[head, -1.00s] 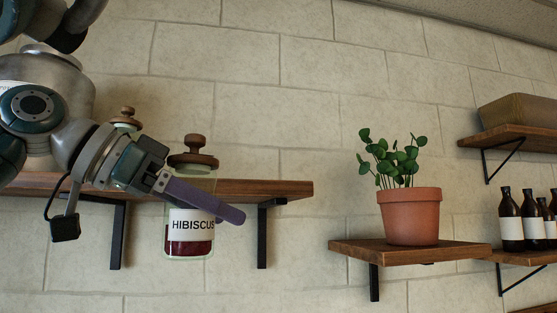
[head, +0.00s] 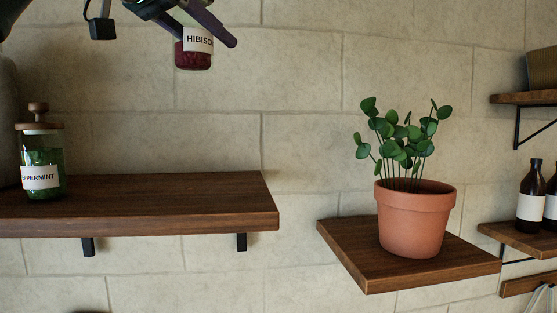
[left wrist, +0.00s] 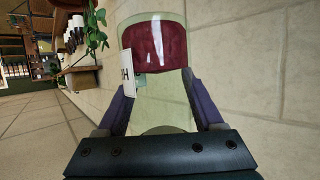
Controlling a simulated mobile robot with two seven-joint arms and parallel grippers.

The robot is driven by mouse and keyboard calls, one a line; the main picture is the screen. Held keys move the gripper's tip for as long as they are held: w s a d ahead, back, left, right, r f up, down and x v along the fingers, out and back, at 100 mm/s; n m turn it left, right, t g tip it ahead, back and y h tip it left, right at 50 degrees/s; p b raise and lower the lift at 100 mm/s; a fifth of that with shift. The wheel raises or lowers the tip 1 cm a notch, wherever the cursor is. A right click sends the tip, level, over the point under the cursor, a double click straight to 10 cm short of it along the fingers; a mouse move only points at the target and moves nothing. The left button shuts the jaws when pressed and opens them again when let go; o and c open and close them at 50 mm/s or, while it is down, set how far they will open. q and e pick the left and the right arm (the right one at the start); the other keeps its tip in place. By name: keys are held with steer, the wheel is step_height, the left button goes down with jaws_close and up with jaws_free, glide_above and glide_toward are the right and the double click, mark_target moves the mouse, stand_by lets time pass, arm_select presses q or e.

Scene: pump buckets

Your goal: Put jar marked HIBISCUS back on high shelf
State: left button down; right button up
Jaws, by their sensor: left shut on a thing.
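The HIBISCUS jar (head: 193,57) is glass with dark red contents and a white label. It is upright at the top of the head view, its upper part cut off by the frame. My left gripper (head: 207,22) is shut on it, with a purple finger across the jar above the label. In the left wrist view the jar (left wrist: 158,45) sits between both purple fingers. The wooden high shelf (head: 160,200) lies lower in the head view, with clear space between it and the jar. My right gripper is not in view.
A PEPPERMINT jar (head: 41,165) with green contents stands on the shelf's left part. The shelf's right part is bare. A potted plant (head: 415,215) stands on a lower shelf (head: 350,250) to the right. Dark bottles (head: 531,196) stand farther right.

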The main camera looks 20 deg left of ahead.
arm_select(q)
step_height(320, 180, down, 19)
steer(key=b, duration=0.9)
steer(key=shift+s+f, duration=0.1)
steer(key=shift+f, duration=0.1)
steer(key=shift+r, duration=0.2)
steer(key=shift+f, duration=0.1)
steer(key=shift+c, duration=0.2)
jaws_free()
